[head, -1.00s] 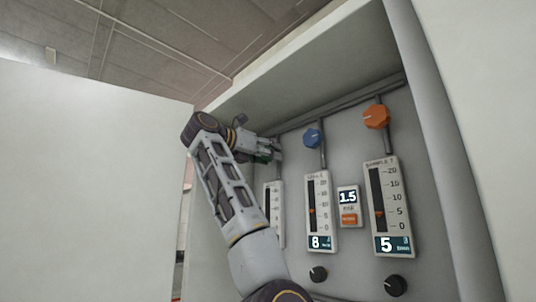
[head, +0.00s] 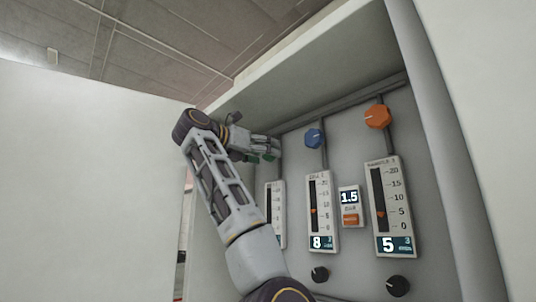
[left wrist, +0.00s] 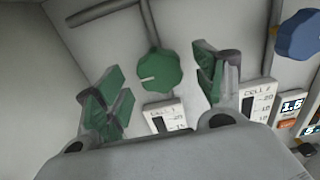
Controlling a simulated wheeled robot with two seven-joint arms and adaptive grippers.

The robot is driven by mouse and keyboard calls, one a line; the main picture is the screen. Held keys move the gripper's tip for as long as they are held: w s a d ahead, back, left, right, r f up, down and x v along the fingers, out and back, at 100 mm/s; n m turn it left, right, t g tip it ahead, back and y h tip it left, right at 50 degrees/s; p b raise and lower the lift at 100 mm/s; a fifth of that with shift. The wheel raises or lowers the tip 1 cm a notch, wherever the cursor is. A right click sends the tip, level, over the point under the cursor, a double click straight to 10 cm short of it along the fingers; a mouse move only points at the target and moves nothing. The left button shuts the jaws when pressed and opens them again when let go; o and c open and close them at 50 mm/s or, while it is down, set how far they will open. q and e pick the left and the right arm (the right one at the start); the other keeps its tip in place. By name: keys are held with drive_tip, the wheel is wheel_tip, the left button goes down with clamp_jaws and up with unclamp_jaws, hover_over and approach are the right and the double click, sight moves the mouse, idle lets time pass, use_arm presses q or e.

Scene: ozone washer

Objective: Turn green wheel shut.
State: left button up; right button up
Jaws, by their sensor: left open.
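The pointer line points left. In the head view my left gripper (head: 266,151) is up at the leftmost pipe, and I cannot make out the wheel behind it. My right gripper is not in view.
A blue wheel (head: 314,138) and an orange wheel (head: 377,117) are on pipes to the right. Gauges (head: 320,212) and a small display box (head: 349,206) are below. Black knobs (head: 397,286) sit lower. The cabinet's side wall (head: 440,130) bounds the right.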

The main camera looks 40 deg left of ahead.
use_arm(q)
drive_tip(key=s, duration=0.9)
drive_tip(key=shift+s+a, duration=0.3)
drive_tip(key=shift+a, duration=0.05)
idle(0.5)
